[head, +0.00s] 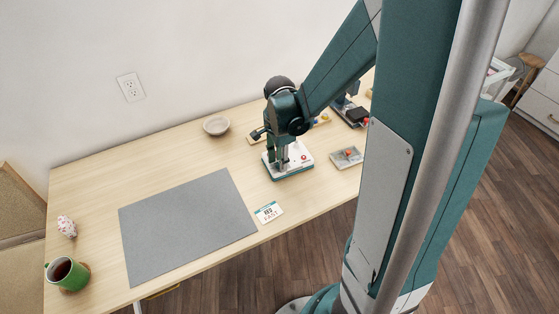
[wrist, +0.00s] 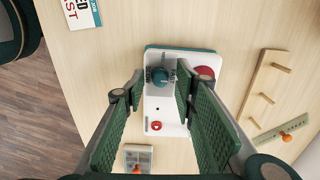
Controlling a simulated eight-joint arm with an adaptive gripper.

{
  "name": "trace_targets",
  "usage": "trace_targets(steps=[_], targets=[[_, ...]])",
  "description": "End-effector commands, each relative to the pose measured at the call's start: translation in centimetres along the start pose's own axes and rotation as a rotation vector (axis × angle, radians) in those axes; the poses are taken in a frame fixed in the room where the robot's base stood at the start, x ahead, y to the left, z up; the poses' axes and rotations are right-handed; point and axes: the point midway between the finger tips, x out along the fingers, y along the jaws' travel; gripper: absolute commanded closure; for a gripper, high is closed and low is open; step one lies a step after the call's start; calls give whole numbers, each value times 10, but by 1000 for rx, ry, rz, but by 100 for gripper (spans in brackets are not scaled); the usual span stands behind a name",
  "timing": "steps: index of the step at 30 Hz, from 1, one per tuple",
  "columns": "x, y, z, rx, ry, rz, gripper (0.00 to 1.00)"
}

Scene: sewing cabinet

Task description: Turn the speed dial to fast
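The speed dial (wrist: 160,77) is a round teal knob on a white control box (wrist: 168,114) with a teal base. My gripper (wrist: 156,93) is above the box, fingers pointing down. Its two green-padded fingers are spread, one on each side of the dial, with a visible gap between them. I cannot tell whether either finger touches the dial. Part of the lettering by the dial is hidden, so its setting is unclear. In the head view my gripper (head: 281,153) covers the dial, and the box (head: 300,160) shows below it. A card reading "FAST" (head: 269,212) lies on the table.
A red button (wrist: 205,73) and a small red knob (wrist: 156,126) are on the same box. A wooden rack (wrist: 268,84) stands to its right in the wrist view. A small grey tray (head: 346,157) lies nearby. A grey mat (head: 187,226) covers the table's left part.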

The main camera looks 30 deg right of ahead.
Motion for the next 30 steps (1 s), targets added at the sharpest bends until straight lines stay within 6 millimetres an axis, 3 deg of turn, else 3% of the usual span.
trace_targets(steps=[11, 30], targets=[[-16, 0, 0, 0, 0, 0, 72], [-88, 0, 0, 0, 0, 0, 72]])
